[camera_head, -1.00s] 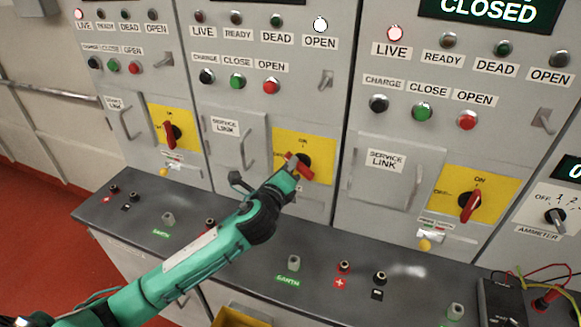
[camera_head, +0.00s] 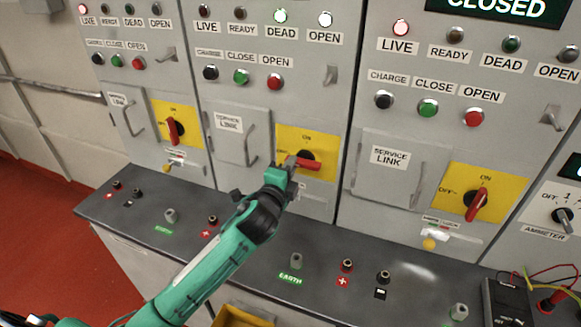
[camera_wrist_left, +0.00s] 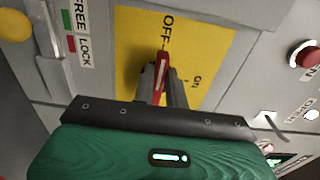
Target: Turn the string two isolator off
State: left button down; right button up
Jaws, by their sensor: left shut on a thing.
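The string two isolator is the red handle (camera_head: 312,165) on the yellow plate (camera_head: 326,143) of the middle panel. The handle lies almost level, one end pointing left to the OFF side. My left gripper (camera_head: 290,166) is at the handle's left end, shut on it. In the left wrist view the red handle (camera_wrist_left: 161,68) stands between the two fingers (camera_wrist_left: 162,88) and points to the OFF mark. The gripper hides part of the plate and its OFF label in the head view. My right gripper is not in view.
Similar isolators stand on the left panel (camera_head: 173,130) and right panel (camera_head: 477,204). A dark shelf (camera_head: 255,249) with terminals runs below.

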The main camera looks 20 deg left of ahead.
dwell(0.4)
pick_arm(q)
jog(key=c, duration=1.5)
grip_release()
jog(key=shift+o, duration=0.3)
jog(key=s+b, duration=0.3)
jog(key=s, duration=1)
jog(key=shift+s+a+b, duration=0.25)
jog(key=shift+s+b, duration=0.05)
jog(key=shift+s, duration=0.1)
jog(key=shift+f, duration=0.1)
